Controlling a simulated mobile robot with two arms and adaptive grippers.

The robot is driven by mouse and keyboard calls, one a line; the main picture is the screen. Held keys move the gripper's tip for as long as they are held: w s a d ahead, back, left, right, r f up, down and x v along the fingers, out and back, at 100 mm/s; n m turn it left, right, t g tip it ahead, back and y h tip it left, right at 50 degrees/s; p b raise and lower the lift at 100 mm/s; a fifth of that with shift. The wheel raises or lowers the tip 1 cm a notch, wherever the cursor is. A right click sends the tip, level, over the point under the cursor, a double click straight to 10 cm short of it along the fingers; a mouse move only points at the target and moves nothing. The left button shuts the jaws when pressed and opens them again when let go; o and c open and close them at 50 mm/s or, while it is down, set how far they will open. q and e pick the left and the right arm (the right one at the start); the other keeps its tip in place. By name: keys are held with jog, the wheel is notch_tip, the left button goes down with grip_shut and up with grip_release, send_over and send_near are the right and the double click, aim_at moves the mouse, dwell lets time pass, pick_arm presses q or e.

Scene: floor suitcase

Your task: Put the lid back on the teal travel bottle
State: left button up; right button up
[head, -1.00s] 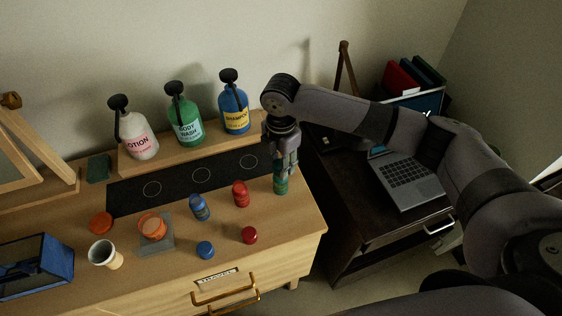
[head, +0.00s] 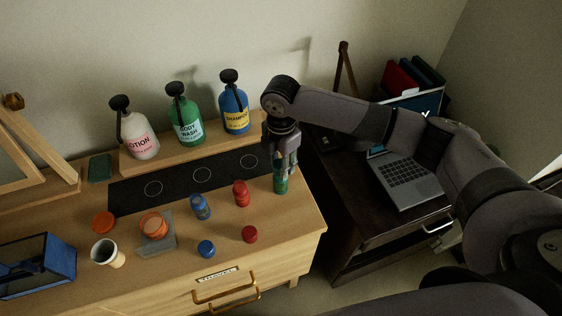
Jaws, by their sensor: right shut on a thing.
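The teal travel bottle (head: 281,187) stands upright near the right end of the wooden dresser top. My right gripper (head: 281,173) points down right over it, shut at the bottle's top end. The fingers largely hide what they hold; it appears to be the teal lid, and no loose teal lid shows elsewhere. I cannot tell whether the lid is seated on the bottle. My left gripper is not in view.
Red (head: 241,193), blue (head: 200,207) and orange (head: 153,225) travel bottles stand to the left. Loose red (head: 249,234), blue (head: 206,248) and orange (head: 103,222) lids lie near them. Pump bottles (head: 186,122) line the back ledge. A dark desk with a laptop (head: 405,177) is right.

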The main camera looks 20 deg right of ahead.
jog(key=shift+f+p, duration=0.15)
jog(key=shift+p, duration=1.05)
dwell(1.3)
dwell(0.3)
jog(key=o, duration=0.8)
jog(key=o, duration=0.5)
jog(key=shift+c, duration=0.2)
